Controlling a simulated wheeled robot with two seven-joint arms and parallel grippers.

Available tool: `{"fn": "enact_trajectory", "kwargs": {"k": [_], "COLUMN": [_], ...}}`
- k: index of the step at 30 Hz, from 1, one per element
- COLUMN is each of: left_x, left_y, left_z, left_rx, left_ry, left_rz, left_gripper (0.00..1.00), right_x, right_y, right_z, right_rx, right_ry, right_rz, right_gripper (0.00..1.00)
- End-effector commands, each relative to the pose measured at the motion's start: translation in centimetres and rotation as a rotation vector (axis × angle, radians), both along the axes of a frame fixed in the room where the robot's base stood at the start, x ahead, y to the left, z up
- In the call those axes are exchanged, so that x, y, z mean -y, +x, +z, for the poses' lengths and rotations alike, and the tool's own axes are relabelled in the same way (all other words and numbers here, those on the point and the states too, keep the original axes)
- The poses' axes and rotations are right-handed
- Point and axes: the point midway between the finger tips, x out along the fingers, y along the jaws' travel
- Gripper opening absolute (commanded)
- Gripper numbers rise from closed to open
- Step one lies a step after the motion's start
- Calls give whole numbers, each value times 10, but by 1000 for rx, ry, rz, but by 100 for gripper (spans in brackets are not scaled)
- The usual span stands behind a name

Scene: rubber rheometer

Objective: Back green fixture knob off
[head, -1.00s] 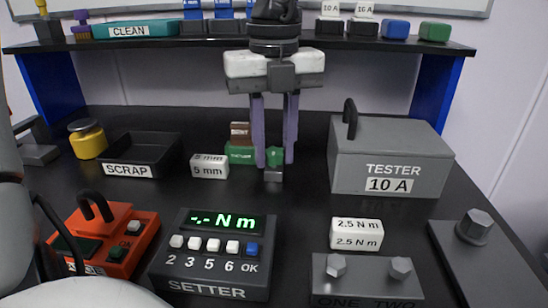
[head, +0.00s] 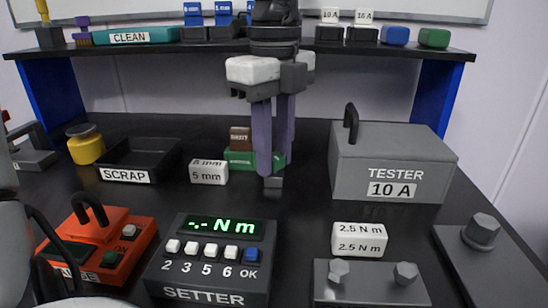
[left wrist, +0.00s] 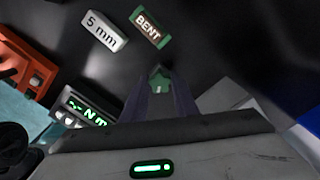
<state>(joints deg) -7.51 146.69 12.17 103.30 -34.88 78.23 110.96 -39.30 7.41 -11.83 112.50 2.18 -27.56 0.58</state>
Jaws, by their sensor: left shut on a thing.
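The green star-shaped fixture knob (left wrist: 160,78) sits between the purple fingertips of my left gripper (left wrist: 162,92) in the left wrist view. In the head view the left gripper (head: 273,165) points straight down from above, and its fingers hide most or all of the knob. The gripper is shut on the knob. A small grey block (head: 273,182) shows just below the fingertips. Behind and to the left stands a green block (head: 238,158) with a brown sign (head: 240,138), which reads BENT in the left wrist view (left wrist: 148,28). My right gripper is not in view.
A white 5 mm block (head: 208,172) and the black SCRAP tray (head: 125,175) lie to the left. The grey TESTER box (head: 395,150) stands to the right. The SETTER (head: 212,250) is in front. A shelf (head: 170,45) spans the back.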

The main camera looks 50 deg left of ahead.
Motion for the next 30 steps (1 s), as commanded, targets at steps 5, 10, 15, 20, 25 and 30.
{"fn": "enact_trajectory", "kwargs": {"k": [5, 10, 15, 20, 25, 30], "left_x": [0, 0, 0, 0, 0, 0], "left_y": [0, 0, 0, 0, 0, 0], "left_z": [0, -1, 0, 0, 0, 0], "left_rx": [1, 1, 1, 1, 1, 0], "left_ry": [-1, -1, -1, -1, -1, -1], "left_rz": [36, 249, 388, 400, 421, 529], "left_gripper": [4, 4, 4, 4, 4, 36], "right_x": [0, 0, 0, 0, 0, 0], "right_y": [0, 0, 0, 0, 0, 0], "right_z": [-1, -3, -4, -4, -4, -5], "right_rx": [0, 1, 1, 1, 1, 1], "right_ry": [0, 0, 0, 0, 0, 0], "right_rz": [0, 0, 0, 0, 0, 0], "right_gripper": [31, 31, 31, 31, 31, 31]}}
